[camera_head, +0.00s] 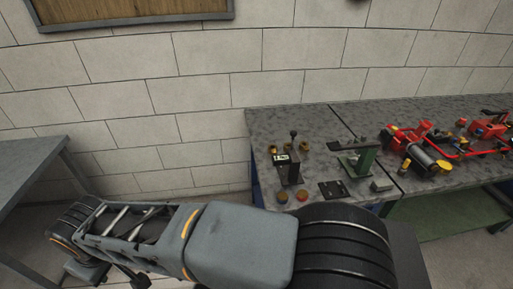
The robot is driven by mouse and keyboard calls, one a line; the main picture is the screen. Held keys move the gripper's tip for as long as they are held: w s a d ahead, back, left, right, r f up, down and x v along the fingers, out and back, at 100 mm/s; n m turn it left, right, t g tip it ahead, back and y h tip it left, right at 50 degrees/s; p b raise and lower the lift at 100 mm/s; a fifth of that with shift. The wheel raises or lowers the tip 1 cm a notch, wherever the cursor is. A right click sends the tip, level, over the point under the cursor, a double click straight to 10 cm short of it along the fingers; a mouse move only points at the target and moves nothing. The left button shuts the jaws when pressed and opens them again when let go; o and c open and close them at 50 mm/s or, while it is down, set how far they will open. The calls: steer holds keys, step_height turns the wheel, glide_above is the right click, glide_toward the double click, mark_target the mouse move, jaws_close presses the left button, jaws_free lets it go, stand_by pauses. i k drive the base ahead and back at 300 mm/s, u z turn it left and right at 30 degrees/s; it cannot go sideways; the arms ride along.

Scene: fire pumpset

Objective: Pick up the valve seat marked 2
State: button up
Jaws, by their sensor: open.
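Several small round brass or orange pieces lie on the left part of the grey workbench (345,117). Three brass-coloured pieces stand near its back: a left one (273,149), a middle one (288,143) and a right one (304,147). Nearer the front edge are a brownish-orange piece (282,196) and a redder piece (302,196). All are too small for me to read any number, so I cannot tell which is the valve seat marked 2. My arm crosses the foreground, in front of the bench. My gripper is not visible.
A dark upright lever fixture (293,172) stands among the pieces. Right of it are a green stand (357,164), a black flat plate (333,189) and a small grey block (382,185). A red pump assembly (428,150) lies further right. Another grey table (30,175) is at left.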

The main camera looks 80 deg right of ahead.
mark_target(271, 149)
steer(key=z, duration=0.4)
steer(key=i, duration=0.85)
steer(key=z, duration=1.25)
steer(key=i, duration=0.6)
steer(key=z, duration=0.55)
